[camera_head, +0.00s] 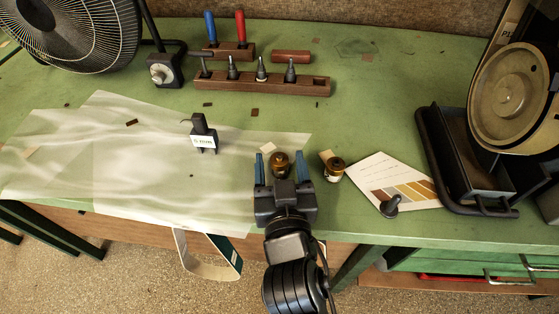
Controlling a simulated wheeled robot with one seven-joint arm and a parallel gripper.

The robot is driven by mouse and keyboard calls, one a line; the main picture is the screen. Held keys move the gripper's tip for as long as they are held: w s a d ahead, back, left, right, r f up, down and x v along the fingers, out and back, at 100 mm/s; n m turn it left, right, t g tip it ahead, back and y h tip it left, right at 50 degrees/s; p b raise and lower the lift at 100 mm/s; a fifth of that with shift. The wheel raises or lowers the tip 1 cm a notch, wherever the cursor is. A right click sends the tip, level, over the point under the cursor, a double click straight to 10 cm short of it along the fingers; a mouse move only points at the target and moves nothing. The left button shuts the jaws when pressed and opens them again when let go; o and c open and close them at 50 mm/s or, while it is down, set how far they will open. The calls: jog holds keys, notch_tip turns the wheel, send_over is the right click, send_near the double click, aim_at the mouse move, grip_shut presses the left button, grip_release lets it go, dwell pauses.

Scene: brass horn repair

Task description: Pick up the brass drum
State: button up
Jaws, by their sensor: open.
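A small brown-and-brass round piece (280,161), which looks like the brass drum, stands on the green bench near its front edge. My gripper (280,168) reaches in from the front with its jaws open. Its two blue fingers show on either side of the piece, with a gap on each side. The gripper body hides the bench just in front of it. A similar brass-topped piece with a pale label (333,170) stands just to the right, outside the jaws.
A translucent sheet (120,165) covers the bench's left, with a small black labelled block (203,135) on it. A colour-strip card (398,185) and a black tray (470,150) lie right. A wooden tool rack (265,88) stands behind. The middle bench is mostly clear.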

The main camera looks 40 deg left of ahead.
jog(key=c, duration=1.2)
jog(key=shift+s, duration=0.1)
